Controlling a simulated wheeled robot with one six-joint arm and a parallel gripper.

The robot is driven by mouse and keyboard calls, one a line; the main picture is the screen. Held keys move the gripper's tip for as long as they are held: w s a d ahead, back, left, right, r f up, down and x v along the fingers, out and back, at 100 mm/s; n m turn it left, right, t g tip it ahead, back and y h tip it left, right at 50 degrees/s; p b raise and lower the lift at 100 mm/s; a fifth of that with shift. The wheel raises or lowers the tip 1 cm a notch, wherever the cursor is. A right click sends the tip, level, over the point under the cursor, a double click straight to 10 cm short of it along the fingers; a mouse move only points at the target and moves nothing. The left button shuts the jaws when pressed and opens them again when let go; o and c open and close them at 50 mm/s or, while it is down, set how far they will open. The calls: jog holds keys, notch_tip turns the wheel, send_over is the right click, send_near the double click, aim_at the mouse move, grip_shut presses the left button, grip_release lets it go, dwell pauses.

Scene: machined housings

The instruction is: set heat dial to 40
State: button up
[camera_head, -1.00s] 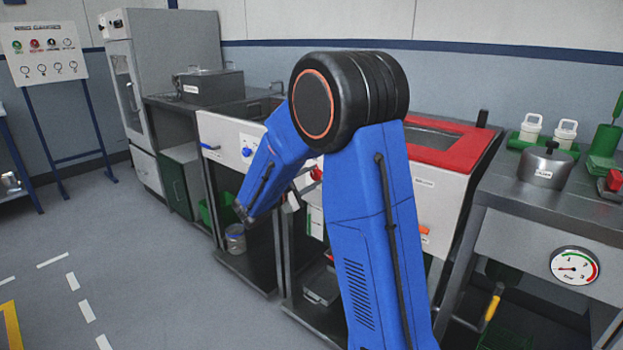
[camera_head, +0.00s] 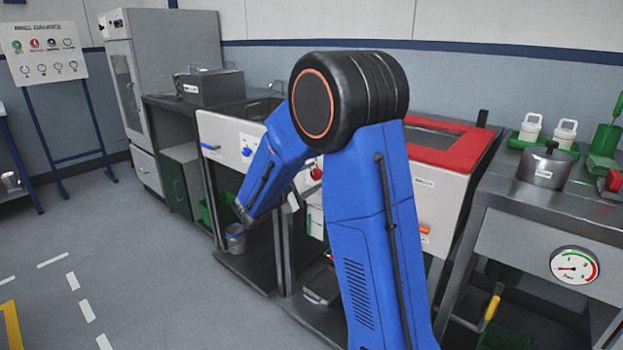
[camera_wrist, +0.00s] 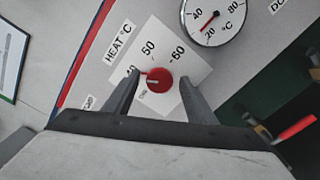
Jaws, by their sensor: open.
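The heat dial (camera_wrist: 158,80) is a round red knob on a white plate marked HEAT °C, with 50 and 60 readable. The 40 mark is partly hidden by the left finger. A short red pointer shows at the knob's left side, towards that partly hidden mark. My gripper (camera_wrist: 160,84) is open, with one finger on each side of the knob. I cannot tell whether the fingers touch it. In the head view a red knob (camera_head: 316,173), apparently this dial, shows beside my blue arm.
A thermometer gauge (camera_wrist: 214,16) sits above right of the dial. A red handle (camera_wrist: 297,128) lies at the right. In the head view, a red-framed machine (camera_head: 462,152) stands behind my arm, with a steel pot (camera_head: 546,167) on the bench to the right. Open floor lies at left.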

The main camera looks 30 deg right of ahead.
jog(key=v, duration=1.7)
jog(key=shift+a, duration=0.15)
jog(key=s+d+f+m+g+y, duration=0.1)
jog(key=s+d+m+g+y, duration=0.25)
jog(key=s, duration=0.65)
jog(key=s+d+f+m+g+y, duration=0.15)
jog(key=s+d+y, duration=0.3)
jog(key=s, duration=0.55)
jog(key=s+a+f+m+t+y, duration=0.1)
jog(key=s+a+m+t+y, duration=0.2)
jog(key=s+a+y, duration=0.6)
jog(key=s+m, duration=0.2)
jog(key=s, duration=0.3)
jog(key=shift+a+t, duration=0.3)
jog(key=shift+a, duration=0.1)
